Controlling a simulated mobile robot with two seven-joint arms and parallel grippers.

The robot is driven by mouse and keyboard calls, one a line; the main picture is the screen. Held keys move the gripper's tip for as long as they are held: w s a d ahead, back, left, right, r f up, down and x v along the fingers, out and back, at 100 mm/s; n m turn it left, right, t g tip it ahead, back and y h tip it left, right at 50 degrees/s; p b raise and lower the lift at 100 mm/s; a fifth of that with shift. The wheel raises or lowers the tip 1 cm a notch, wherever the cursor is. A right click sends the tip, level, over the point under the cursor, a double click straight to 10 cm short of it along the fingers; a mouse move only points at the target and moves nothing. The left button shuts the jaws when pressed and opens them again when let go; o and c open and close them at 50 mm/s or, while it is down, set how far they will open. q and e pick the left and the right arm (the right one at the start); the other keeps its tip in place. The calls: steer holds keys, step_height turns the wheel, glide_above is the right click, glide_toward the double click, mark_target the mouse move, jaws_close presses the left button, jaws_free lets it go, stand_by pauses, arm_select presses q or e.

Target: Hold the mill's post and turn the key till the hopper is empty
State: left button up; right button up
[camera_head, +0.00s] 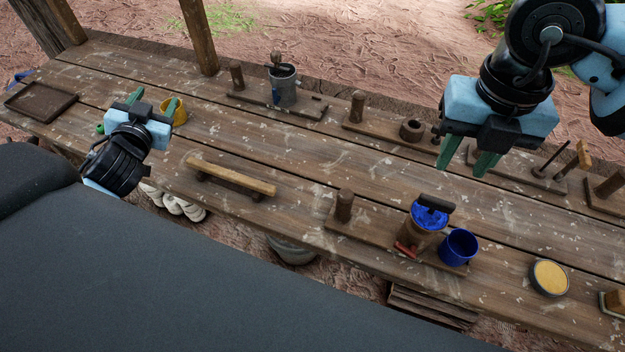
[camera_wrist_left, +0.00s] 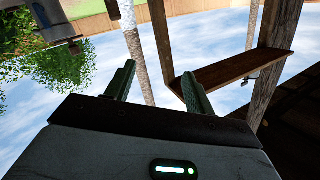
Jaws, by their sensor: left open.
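A small mill with a brown body, a blue top and a dark bar-shaped key (camera_head: 435,203) stands on a wooden board (camera_head: 375,236) at the near edge of the bench. A short wooden post (camera_head: 344,206) rises from the left end of that board. A blue cup (camera_head: 458,248) stands by the mill. My right gripper (camera_head: 466,160) is open and empty, above the bench beyond the mill.
A yellow cup (camera_head: 180,112) is close to my left gripper. A wooden rail (camera_head: 230,177) lies between that gripper and the mill's post. A grey canister (camera_head: 284,88), a block with a ring (camera_head: 411,130) and a round yellow-topped dish (camera_head: 549,278) are also on the bench. A tray (camera_head: 40,101) is far left.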

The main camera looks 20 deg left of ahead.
arm_select(q)
steer(key=w+d+f+m+g+h, duration=0.2)
steer(key=w+d+m+h, duration=0.15)
steer(key=d, duration=0.65)
steer(key=w+d+f+m+g+h, duration=0.1)
steer(key=w+d+m+g+h, duration=0.2)
steer(key=d, duration=0.7)
steer(key=w+d+f+m+g+h, duration=0.1)
steer(key=w+d+f+m+h, duration=0.3)
steer(key=d, duration=0.6)
step_height(320, 180, up, 2)
steer(key=m+g+y, duration=0.4)
steer(key=m+g, duration=0.5)
steer(key=m, duration=0.9)
glide_above(344, 208)
steer(key=w, duration=0.2)
steer(key=shift+r+n, duration=0.1)
steer(key=shift+n, duration=0.15)
steer(key=shift+s+a+f, duration=0.15)
steer(key=shift+s+f, duration=0.15)
steer(key=shift+s, duration=0.05)
steer(key=shift+f, duration=3.9)
steer(key=shift+c, duration=0.3)
